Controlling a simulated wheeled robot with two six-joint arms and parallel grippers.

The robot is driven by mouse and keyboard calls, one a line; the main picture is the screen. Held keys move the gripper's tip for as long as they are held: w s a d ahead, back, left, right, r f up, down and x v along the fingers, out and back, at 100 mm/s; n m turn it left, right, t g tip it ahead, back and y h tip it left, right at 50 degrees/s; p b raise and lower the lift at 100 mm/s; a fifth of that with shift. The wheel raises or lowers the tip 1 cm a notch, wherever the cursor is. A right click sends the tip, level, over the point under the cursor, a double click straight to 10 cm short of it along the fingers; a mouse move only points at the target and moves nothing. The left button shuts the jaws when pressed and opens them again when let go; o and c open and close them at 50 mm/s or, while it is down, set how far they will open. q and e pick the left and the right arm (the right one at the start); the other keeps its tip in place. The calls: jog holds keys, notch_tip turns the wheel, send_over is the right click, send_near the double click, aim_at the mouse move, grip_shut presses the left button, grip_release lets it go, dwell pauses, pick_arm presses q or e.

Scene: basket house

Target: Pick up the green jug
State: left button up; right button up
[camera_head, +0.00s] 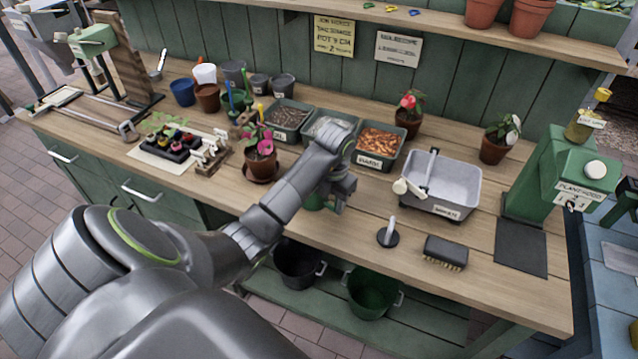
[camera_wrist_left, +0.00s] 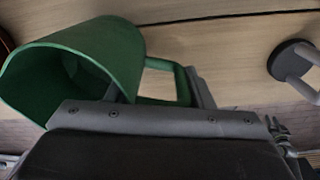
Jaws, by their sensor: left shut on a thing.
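The green jug (camera_wrist_left: 72,62) shows large at the left of the left wrist view, with its wide mouth toward the lower left and its handle (camera_wrist_left: 185,88) on the right. My left gripper (camera_wrist_left: 160,82) is shut on the jug at its handle side. In the head view the jug (camera_head: 314,203) is mostly hidden behind my left wrist, close to the bench's front edge. My left gripper (camera_head: 336,198) is seen from behind there. I cannot tell whether the jug touches the bench top. My right gripper is not in view.
A dibber-like tool on a round black base (camera_head: 388,236) and a brush (camera_head: 446,251) lie to the right on the bench. Buckets (camera_head: 372,292) stand on the lower shelf.

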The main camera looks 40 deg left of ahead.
pick_arm(q)
jog(key=shift+a, duration=0.1)
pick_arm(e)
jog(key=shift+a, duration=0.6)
pick_arm(q)
jog(key=shift+r, duration=0.15)
